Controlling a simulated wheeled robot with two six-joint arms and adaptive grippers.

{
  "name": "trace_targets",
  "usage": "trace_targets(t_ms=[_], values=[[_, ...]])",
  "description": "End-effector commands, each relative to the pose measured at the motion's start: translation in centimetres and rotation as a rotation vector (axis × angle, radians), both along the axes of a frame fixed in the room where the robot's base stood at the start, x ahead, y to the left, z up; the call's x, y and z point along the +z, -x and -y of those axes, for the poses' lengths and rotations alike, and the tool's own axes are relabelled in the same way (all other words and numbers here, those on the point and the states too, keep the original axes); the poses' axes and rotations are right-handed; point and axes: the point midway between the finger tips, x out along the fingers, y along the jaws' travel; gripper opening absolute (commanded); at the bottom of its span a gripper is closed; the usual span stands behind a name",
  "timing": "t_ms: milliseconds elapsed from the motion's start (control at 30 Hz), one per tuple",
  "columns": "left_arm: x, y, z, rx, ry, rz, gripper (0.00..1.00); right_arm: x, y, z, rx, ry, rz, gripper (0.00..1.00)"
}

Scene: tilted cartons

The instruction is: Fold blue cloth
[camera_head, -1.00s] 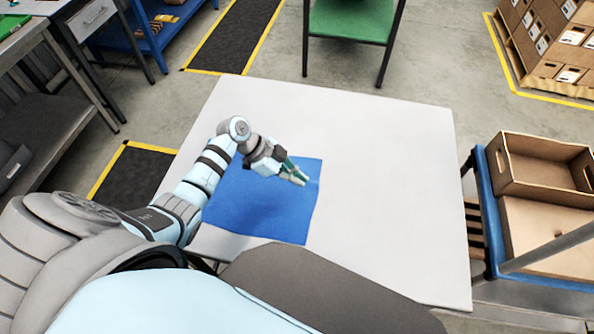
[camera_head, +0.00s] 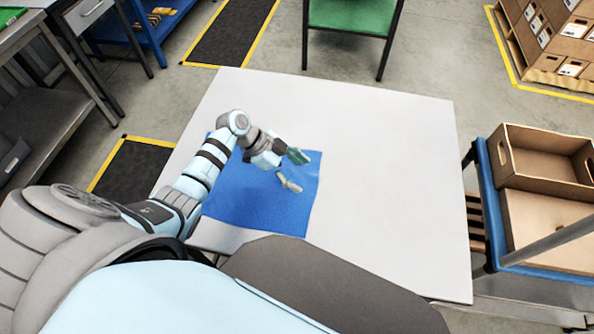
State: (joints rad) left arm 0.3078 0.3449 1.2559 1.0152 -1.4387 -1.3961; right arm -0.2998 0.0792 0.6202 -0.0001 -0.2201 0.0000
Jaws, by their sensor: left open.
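The blue cloth (camera_head: 262,207) lies spread out on the white table (camera_head: 385,190), left of the table's middle. It looks flat, with its right edge slightly uneven. My left gripper (camera_head: 294,172) is over the cloth's upper right part, with its two fingers spread apart and nothing between them. I cannot tell whether the fingertips touch the cloth. My left arm hides the cloth's upper left part. My right gripper is not in view.
The table is bare to the right of the cloth. A blue-framed stand with an open carton (camera_head: 542,165) is beyond the table's right edge. A green-topped stand (camera_head: 350,17) is behind the table, and stacked boxes (camera_head: 560,40) are at the upper right.

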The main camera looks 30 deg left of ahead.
Motion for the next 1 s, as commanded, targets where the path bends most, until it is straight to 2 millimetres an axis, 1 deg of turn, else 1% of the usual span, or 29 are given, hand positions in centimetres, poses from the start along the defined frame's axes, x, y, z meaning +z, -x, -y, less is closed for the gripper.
trace_targets(t_ms=[233, 300, 367, 500, 600, 633, 700, 767, 1000], values=[[0.0, 0.0, 0.0, 0.000, 0.000, 0.000, 0.67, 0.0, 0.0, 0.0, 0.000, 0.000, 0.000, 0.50], [0.5, 0.0, 0.0, 0.000, 0.000, 0.000, 0.67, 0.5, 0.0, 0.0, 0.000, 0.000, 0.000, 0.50], [1.6, 0.0, 0.0, 0.000, 0.000, 0.000, 0.67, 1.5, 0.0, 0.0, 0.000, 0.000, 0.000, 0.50], [5.3, 0.0, 0.0, -0.001, 0.000, 0.001, 0.67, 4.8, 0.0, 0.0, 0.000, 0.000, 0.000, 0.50], [7.4, 0.0, 0.0, 0.000, 0.000, 0.001, 0.67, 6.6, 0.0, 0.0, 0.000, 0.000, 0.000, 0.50], [7.6, -0.1, 0.0, -0.001, -0.001, 0.005, 0.67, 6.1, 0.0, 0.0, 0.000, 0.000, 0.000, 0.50], [8.5, -0.1, 0.0, -0.001, 0.000, 0.004, 0.67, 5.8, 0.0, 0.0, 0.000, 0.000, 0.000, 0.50], [8.9, 0.0, 0.0, -0.001, -0.001, 0.002, 0.67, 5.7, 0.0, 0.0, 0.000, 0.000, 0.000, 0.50], [9.0, 0.0, 0.0, 0.001, 0.000, -0.001, 0.67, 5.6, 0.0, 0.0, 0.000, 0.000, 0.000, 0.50]])
